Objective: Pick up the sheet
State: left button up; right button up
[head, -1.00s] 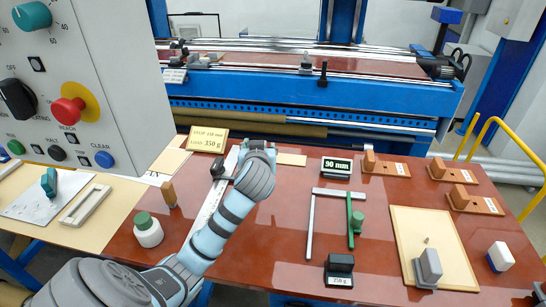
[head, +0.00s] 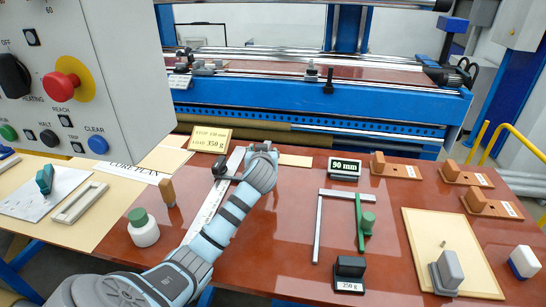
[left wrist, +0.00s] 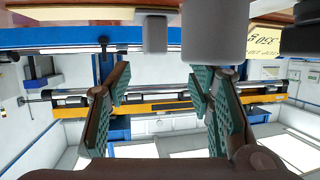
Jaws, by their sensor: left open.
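A pale sheet printed "CURE PLAN" (head: 138,171) lies flat at the left of the table, partly hidden behind the control panel. A second white sheet (head: 28,205) lies further left, with a teal clamp-like object (head: 44,179) on it. I cannot tell which one the task means. My left gripper (head: 262,150) is over the back middle of the table, right of both sheets and apart from them. In the left wrist view, its two green-padded fingers (left wrist: 158,95) are spread with nothing between them. My right gripper is not in view.
The control panel (head: 110,75) hangs at upper left. A green-capped bottle (head: 143,230) and a wooden block (head: 168,192) stand near the sheets. A yellow sign (head: 210,139) stands behind. The blue winder (head: 290,103) runs along the back. A cream board (head: 420,230) is at right.

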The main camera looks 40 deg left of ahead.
pick_arm(q)
jog(key=x, duration=0.5)
jog(key=shift+w+d+f+b, duration=0.1)
jog(key=shift+w+f+b, duration=0.2)
jog(key=shift+b, duration=0.1)
jog(key=shift+s+r, duration=0.1)
jog(key=shift+s, duration=0.05)
grip_shut()
jog(key=shift+r, duration=0.1)
